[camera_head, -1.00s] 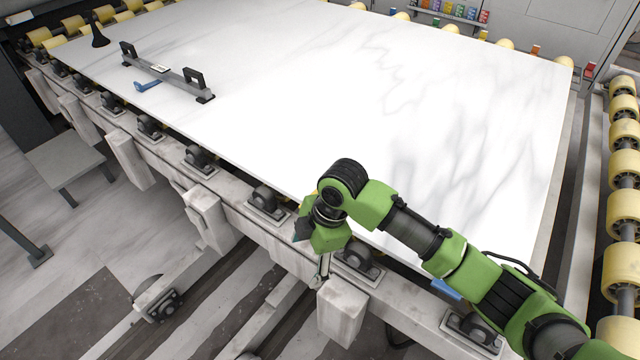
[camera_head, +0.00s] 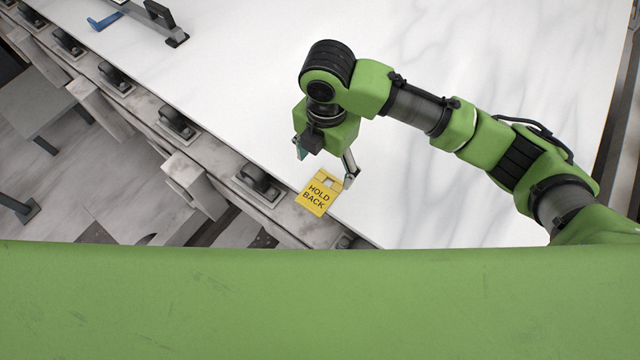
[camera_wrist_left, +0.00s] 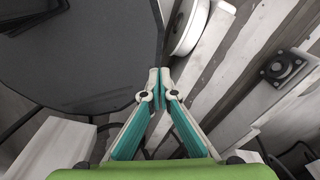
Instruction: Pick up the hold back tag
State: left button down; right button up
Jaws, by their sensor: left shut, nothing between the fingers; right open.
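The yellow hold back tag (camera_head: 316,194), with black lettering and a small square hole near its top, lies at the near edge of the white slab (camera_head: 440,185) in the head view. My right gripper (camera_head: 326,166) is open just above the tag's far end. One finger comes down beside the tag's upper right corner and the other shows to its upper left. I cannot tell whether a finger touches the tag. My left gripper (camera_wrist_left: 161,92) is shut and empty in the left wrist view, away from the tag, which does not show there.
Black roller mounts (camera_head: 260,184) line the frame along the slab's near edge. A clamp bar (camera_head: 158,22) and a blue-handled piece (camera_head: 103,21) lie at the far left. A dark round plate (camera_wrist_left: 80,60) is close to my left gripper. A green part of mine fills the head view's bottom.

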aim_at(323, 189)
notch_tip(323, 189, down, 3)
jog(key=shift+f, duration=0.1)
notch_tip(323, 189, down, 3)
jog(key=shift+w+f+p, duration=0.1)
jog(key=shift+w+p, duration=0.05)
jog(key=shift+p, duration=0.5)
notch_tip(323, 189, down, 3)
jog(key=shift+a+f+p, duration=0.1)
jog(key=shift+a+p, duration=0.05)
jog(key=shift+p, duration=0.2)
jog(key=shift+f, duration=0.2)
jog(key=c, duration=1.1)
pick_arm(q)
jog(key=shift+w+d+r, duration=0.15)
jog(key=shift+w+r, duration=0.65)
jog(key=shift+r, duration=0.3)
